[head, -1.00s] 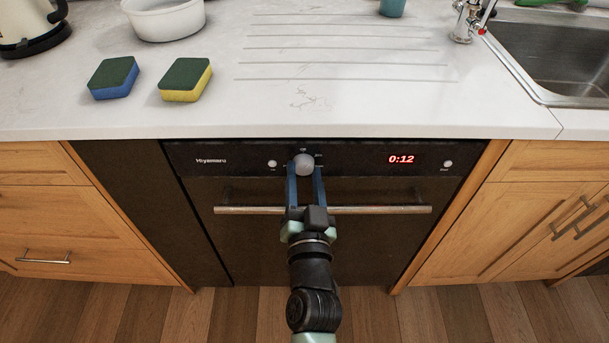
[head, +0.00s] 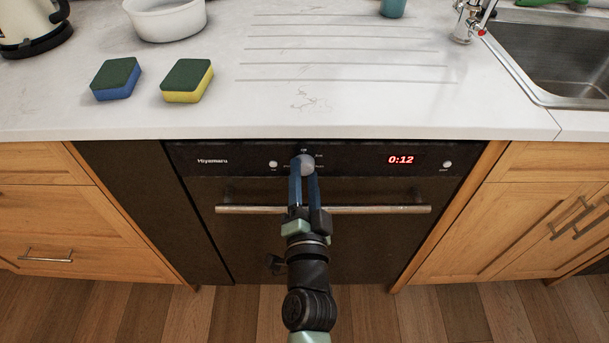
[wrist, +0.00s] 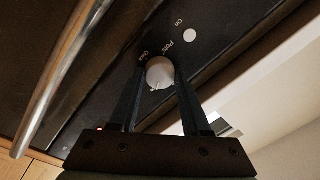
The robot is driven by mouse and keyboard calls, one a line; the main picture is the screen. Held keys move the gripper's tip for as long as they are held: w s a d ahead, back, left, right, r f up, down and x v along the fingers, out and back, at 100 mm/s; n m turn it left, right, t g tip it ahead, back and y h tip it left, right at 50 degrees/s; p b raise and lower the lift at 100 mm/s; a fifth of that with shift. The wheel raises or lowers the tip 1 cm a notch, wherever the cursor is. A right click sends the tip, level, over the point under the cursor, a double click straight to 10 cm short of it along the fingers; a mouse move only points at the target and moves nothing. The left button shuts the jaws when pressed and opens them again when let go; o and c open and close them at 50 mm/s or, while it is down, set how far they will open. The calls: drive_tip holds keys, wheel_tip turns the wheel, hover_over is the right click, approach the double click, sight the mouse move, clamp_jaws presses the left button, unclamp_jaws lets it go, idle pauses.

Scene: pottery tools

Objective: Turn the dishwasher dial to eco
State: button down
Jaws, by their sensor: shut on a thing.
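The dishwasher (head: 330,240) is a dark built-in front under the counter. Its dial (head: 304,164) is a round light-grey knob in the middle of the control panel. My gripper (head: 304,172) is shut on the dial, with a finger on either side. The wrist view shows the dial (wrist: 160,73) between the two dark fingers, with a small mark near its lower edge. Printed labels surround the dial; "Pots" and another word are partly readable in the wrist view, and I cannot make out eco.
A horizontal bar handle (head: 370,210) runs below the panel, under my gripper. Small round buttons (head: 273,164) and (head: 447,164) flank the dial, and a red display (head: 401,160) reads 0:12. Two sponges (head: 187,80) lie on the counter above (head: 330,115).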

drive_tip(key=shift+c, duration=1.8)
unclamp_jaws()
drive_tip(key=s+b, duration=0.1)
drive_tip(key=s, duration=1.2)
drive_tip(key=shift+d+f, duration=0.2)
drive_tip(key=shift+f, duration=0.15)
